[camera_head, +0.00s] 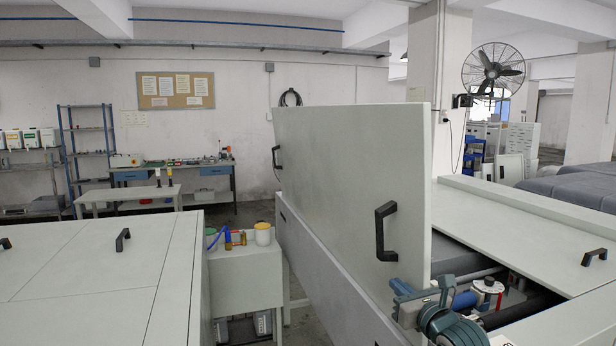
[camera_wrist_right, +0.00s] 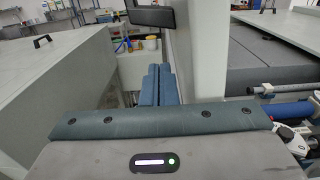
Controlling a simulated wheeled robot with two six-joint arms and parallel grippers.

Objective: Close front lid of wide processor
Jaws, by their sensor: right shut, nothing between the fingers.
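The wide processor (camera_head: 540,222) stands at the right, its grey top running to the right edge. Its front lid (camera_head: 345,165) stands raised, nearly upright, with a black handle (camera_head: 380,232) near its close end and another (camera_head: 276,157) at its far end. In the right wrist view the lid (camera_wrist_right: 207,55) shows edge-on, with the near handle (camera_wrist_right: 151,16) above the fingers. My right gripper (camera_head: 398,287) is shut and empty, low by the lid's close lower corner. Its fingers (camera_wrist_right: 158,84) are on the handle side of the lid; contact is unclear. My left gripper is out of view.
Rollers (camera_wrist_right: 290,110) and dark interior show in the open bay behind the lid. Another grey machine (camera_head: 90,265) stands at the left. A small stand (camera_head: 245,275) with bottles and a yellow-white pot (camera_head: 263,234) is between them. A workbench (camera_head: 200,170) is far back.

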